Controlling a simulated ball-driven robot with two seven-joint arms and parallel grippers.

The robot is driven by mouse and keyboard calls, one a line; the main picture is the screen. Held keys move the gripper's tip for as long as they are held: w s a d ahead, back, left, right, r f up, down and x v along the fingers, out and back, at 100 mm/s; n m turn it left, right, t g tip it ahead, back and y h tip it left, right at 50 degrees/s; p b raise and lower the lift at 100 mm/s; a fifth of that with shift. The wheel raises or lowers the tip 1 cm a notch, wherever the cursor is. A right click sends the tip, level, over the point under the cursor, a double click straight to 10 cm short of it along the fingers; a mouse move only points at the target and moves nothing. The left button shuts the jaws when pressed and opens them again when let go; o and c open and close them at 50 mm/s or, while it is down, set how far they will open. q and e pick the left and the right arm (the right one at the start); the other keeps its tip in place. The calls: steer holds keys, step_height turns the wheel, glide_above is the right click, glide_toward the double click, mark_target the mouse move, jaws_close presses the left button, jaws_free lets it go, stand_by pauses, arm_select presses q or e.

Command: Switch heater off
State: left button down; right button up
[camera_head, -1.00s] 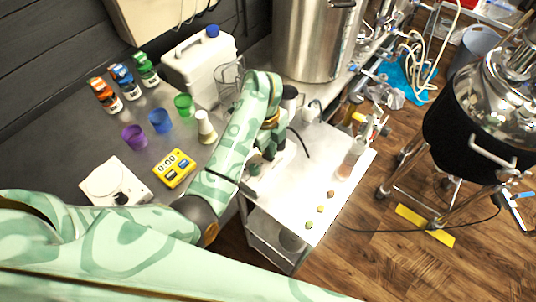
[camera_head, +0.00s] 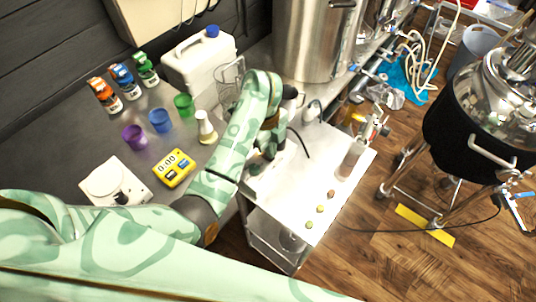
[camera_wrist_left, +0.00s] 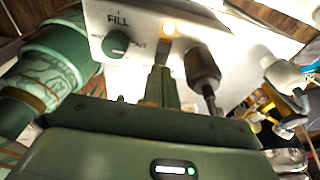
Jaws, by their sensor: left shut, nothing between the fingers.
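A white control panel (camera_wrist_left: 145,25) fills the top of the left wrist view. I cannot read the lettering beside the knob, and no heater label is legible. My left gripper (camera_wrist_left: 162,75) is shut and empty, its fingertips just below the lamp. I cannot tell whether they touch the panel. A dark rounded piece on a metal stem (camera_wrist_left: 203,68) stands just right of the fingers. In the head view, my left gripper (camera_head: 262,157) is over the white cart, partly hidden by my arm.
A yellow timer (camera_head: 174,168), coloured cups and bottles stand on the grey bench. A steel pot (camera_head: 313,40) stands behind. A black-jacketed kettle (camera_head: 480,130) stands on the floor at right.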

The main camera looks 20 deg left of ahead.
arm_select(q)
steer(key=shift+f+b, duration=0.7)
steer(key=shift+f, duration=0.25)
stand_by(0.6)
steer(key=shift+r, duration=0.1)
step_height(320, 180, up, 7)
steer(key=p, duration=0.6)
steer(key=shift+d, duration=0.15)
step_height(320, 180, down, 8)
steer(key=b, duration=0.6)
steer(key=shift+s+r, duration=0.1)
steer(key=shift+r, duration=0.5)
steer(key=shift+f, duration=0.1)
